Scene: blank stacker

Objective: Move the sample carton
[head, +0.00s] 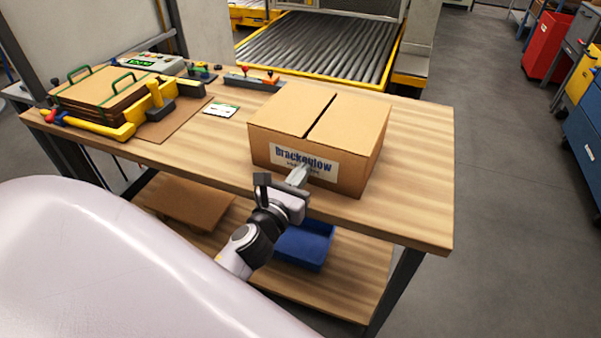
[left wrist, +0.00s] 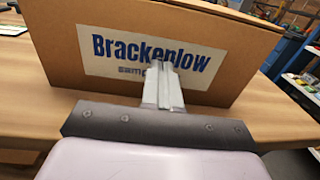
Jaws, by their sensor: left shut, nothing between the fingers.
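The sample carton (head: 345,125) is a closed brown cardboard box with a white label reading "Brackenlow". It stands upright on the wooden workbench (head: 420,205), near its front edge. My left gripper (head: 299,174) is shut and empty, with its fingertips in front of the labelled face. In the left wrist view the carton (left wrist: 60,60) fills the upper part, and the shut fingers (left wrist: 163,75) overlap the lower label. I cannot tell whether they touch the carton. The carton's far sides are hidden. My right gripper is not in view.
A stack of brown boards (head: 95,90) in a yellow clamp frame stands at the bench's left. A small white card (head: 221,110) lies left of the carton. A blue bin (head: 303,245) is on the lower shelf. A roller conveyor (head: 320,45) lies behind. Bench right of the carton is clear.

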